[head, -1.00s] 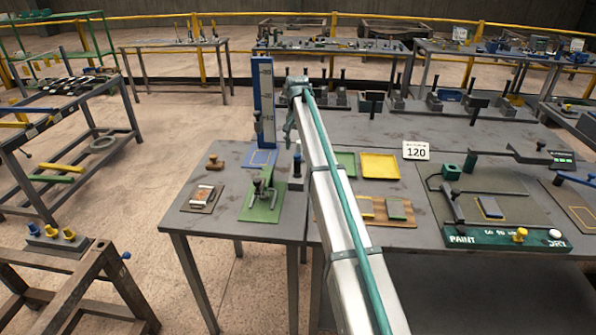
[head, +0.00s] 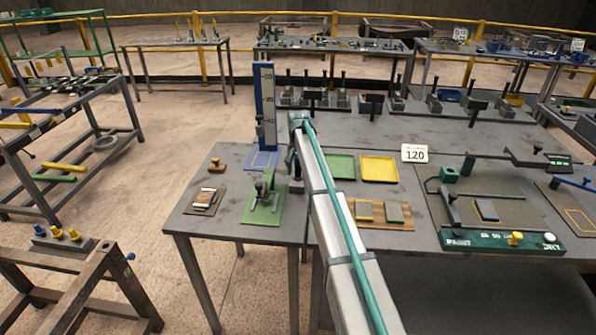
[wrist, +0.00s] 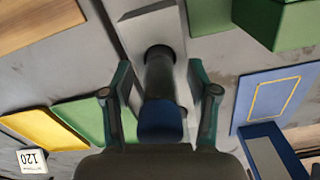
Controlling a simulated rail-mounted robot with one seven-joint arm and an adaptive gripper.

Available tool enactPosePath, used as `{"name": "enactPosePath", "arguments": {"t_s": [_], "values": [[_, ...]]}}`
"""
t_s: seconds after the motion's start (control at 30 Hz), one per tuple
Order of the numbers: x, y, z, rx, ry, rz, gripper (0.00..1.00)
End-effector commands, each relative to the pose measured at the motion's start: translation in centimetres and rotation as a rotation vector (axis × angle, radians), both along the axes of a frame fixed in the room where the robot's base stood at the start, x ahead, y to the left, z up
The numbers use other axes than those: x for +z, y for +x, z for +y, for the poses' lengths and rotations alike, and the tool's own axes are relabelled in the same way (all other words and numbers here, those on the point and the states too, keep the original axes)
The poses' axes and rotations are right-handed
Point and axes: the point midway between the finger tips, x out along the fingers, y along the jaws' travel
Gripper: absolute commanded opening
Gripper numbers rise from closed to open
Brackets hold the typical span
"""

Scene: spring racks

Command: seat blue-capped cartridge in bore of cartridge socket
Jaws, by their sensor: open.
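The blue-capped cartridge has a dark grey body and a blue cap (wrist: 160,120). In the wrist view it rises toward the camera from the dark round bore of the grey cartridge socket (wrist: 135,18). Its lower end looks to be in the bore; how deep it sits cannot be told. My gripper (wrist: 160,93) is open, with one finger on each side of the cartridge and a visible gap to each. In the head view my arm hides the cartridge and most of the socket.
A green clamp fixture (head: 262,217) and a tall blue gauge (head: 264,105) stand left of my arm. A green tray (head: 341,166) and a yellow tray (head: 379,169) lie to its right. A white 120 sign (head: 414,153) stands beyond them.

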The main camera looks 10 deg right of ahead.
Motion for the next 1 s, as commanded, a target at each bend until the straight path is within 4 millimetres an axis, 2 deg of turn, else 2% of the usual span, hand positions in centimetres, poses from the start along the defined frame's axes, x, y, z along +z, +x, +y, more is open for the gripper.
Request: {"name": "enactPosePath", "arguments": {"t_s": [0.17,0.5,0.53,1.0], "values": [[-0.05,0.01,0.00,0.000,0.000,0.000,0.60],[-0.04,0.01,0.00,0.000,0.000,0.000,0.03],[-0.03,0.01,0.00,0.000,0.000,0.000,0.00],[0.58,0.05,0.01,0.000,0.000,-0.001,0.00]]}}
